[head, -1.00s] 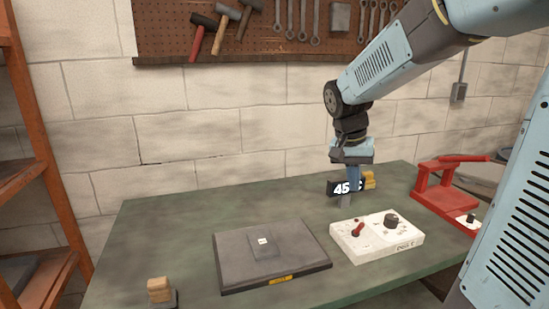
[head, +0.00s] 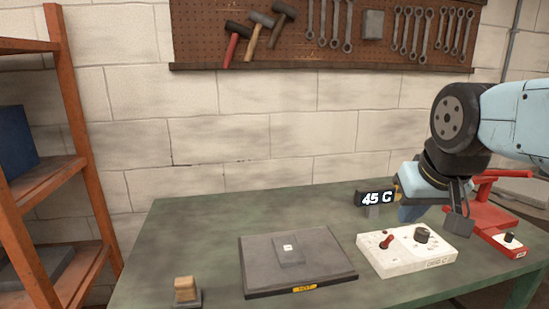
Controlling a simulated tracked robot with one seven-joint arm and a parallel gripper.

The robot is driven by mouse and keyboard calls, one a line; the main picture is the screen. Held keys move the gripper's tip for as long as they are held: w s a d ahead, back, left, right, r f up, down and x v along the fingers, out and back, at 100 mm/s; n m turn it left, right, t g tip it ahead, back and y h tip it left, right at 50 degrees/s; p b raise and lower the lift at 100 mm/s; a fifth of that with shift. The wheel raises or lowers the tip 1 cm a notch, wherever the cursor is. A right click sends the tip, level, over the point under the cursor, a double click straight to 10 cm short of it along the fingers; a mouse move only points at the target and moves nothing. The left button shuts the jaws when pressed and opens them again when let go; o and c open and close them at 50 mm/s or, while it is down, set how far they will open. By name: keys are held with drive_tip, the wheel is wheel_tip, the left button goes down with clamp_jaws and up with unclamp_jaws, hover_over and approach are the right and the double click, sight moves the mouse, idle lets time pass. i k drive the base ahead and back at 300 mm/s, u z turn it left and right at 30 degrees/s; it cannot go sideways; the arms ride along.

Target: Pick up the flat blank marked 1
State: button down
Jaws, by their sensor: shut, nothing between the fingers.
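The flat blank (head: 288,250) is a thin dark grey plate with a small white label, too small to read clearly. It lies on a dark grey square plate (head: 330,265) with a yellow tag on its front edge. My gripper (head: 458,228) is shut and empty at the right, above and behind the white control box, well to the right of the blank. Nothing covers the blank.
A white control box (head: 395,262) with a red lever and black knob stands right of the plate. Behind it is a display (head: 375,199) reading 45 C. A red tool (head: 484,225) is at the far right. A wooden-handled block (head: 186,290) sits front left. The green bench (head: 205,235) is clear at back left.

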sight(289, 253)
drive_tip(key=u, duration=0.6)
drive_tip(key=k, duration=0.85)
drive_tip(key=z, duration=0.75)
drive_tip(key=i, duration=0.95)
drive_tip(key=u, duration=0.05)
